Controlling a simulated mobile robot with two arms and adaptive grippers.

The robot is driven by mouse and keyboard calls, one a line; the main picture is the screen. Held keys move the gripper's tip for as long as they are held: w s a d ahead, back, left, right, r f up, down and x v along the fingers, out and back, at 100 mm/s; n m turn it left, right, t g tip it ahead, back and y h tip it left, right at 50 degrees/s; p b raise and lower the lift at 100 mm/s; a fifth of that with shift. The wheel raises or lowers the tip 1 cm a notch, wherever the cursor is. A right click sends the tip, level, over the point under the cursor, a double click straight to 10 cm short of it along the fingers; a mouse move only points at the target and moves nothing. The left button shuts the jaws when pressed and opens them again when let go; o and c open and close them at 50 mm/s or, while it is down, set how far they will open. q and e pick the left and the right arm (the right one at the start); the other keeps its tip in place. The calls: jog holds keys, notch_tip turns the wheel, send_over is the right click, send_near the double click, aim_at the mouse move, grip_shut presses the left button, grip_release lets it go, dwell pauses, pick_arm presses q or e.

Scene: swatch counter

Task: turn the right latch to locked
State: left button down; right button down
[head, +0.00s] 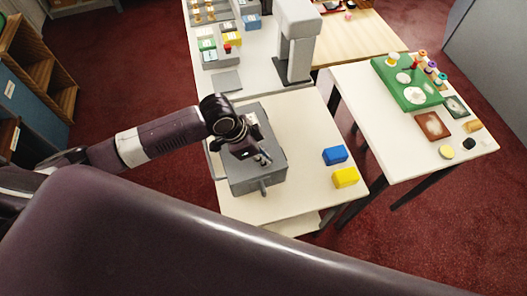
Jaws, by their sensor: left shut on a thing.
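A grey box (276,172) stands on the left-hand cream table, with small grey fittings on its top. A grey lever (264,187) sticks out from its near edge. My left gripper (262,158) reaches in over the top of the box from the left. It is shut on a small part there, which looks like a latch. The gripper's dark fingers hide most of that part, so I cannot tell which latch it is or how far it is turned. My right gripper is not in view.
A blue block (335,155) and a yellow block (345,177) lie right of the box. A grey stand (297,40) rises behind it. A green board (407,84) with spools lies on the right table. The cream table's front right (300,203) is clear.

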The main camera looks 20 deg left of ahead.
pick_arm(q)
jog(key=shift+r+n+t+p, duration=0.1)
jog(key=shift+n+t+p, duration=0.3)
jog(key=shift+n, duration=0.3)
jog(key=c, duration=2)
grip_release()
jog(key=shift+c, duration=0.2)
jog(key=v, duration=1.2)
jog(key=shift+d, duration=0.2)
